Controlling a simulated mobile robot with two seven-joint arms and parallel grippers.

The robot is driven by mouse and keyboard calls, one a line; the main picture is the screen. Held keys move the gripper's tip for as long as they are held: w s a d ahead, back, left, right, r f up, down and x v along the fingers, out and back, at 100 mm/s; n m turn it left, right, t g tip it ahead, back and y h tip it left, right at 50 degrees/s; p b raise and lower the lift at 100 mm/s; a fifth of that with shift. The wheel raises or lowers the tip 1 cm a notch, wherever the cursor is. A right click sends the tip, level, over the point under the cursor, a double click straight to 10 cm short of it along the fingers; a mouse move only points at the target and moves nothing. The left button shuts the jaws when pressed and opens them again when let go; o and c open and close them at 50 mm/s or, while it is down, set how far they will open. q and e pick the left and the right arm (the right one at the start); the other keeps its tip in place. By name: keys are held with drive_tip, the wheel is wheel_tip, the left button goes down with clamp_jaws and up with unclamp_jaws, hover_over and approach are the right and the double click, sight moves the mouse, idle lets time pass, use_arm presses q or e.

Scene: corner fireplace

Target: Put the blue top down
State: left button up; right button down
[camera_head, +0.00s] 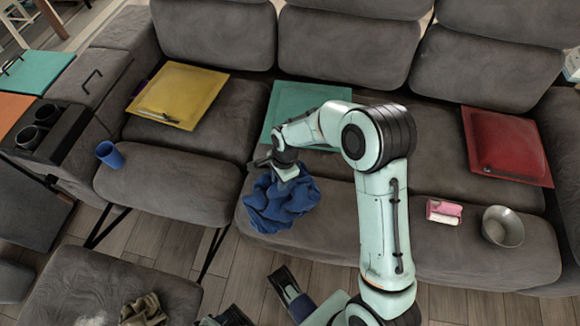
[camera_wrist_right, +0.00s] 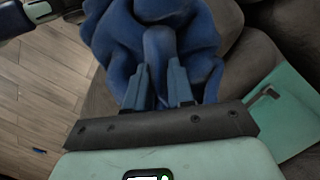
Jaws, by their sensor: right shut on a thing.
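The blue top (camera_head: 278,203) is a crumpled dark blue cloth at the front of the sofa's middle seat. My right gripper (camera_head: 286,172) reaches down to its upper side and is shut on a fold of it. In the right wrist view the blue top (camera_wrist_right: 185,35) bunches around the fingertips of the right gripper (camera_wrist_right: 158,85), with a fold pinched between them. Whether the cloth rests on the seat or hangs just above it is hard to tell. Dark parts at the bottom edge of the head view may be my left gripper, but its jaws are unclear.
A brown cloth (camera_head: 143,310) lies on the ottoman (camera_head: 105,280).

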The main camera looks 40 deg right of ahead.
drive_tip(key=w+d+f, duration=0.2)
drive_tip(key=d, duration=0.1)
drive_tip(key=shift+w+d+f+b, duration=0.15)
drive_tip(key=shift+w+d+b, duration=0.05)
drive_tip(key=shift+w+b, duration=0.2)
use_arm(q)
drive_tip(key=shift+w+a+f+t+b, duration=0.25)
drive_tip(key=shift+w+a+f, duration=0.15)
drive_tip(key=shift+w+f, duration=0.25)
drive_tip(key=shift+w+a+f+t+b, duration=0.15)
drive_tip(key=shift+w+a+f+t, duration=0.2)
drive_tip(key=shift+w, duration=0.45)
use_arm(e)
drive_tip(key=shift+w+d+f, duration=0.9)
drive_tip(key=shift+d+f, duration=0.15)
drive_tip(key=shift+d, duration=0.05)
use_arm(q)
drive_tip(key=shift+f, duration=0.1)
use_arm(e)
drive_tip(key=shift+f, duration=0.2)
drive_tip(key=c, duration=1)
unclamp_jaws()
use_arm(q)
drive_tip(key=shift+w+y, duration=0.1)
drive_tip(key=shift+y, duration=0.2)
use_arm(e)
drive_tip(key=shift+r, duration=0.1)
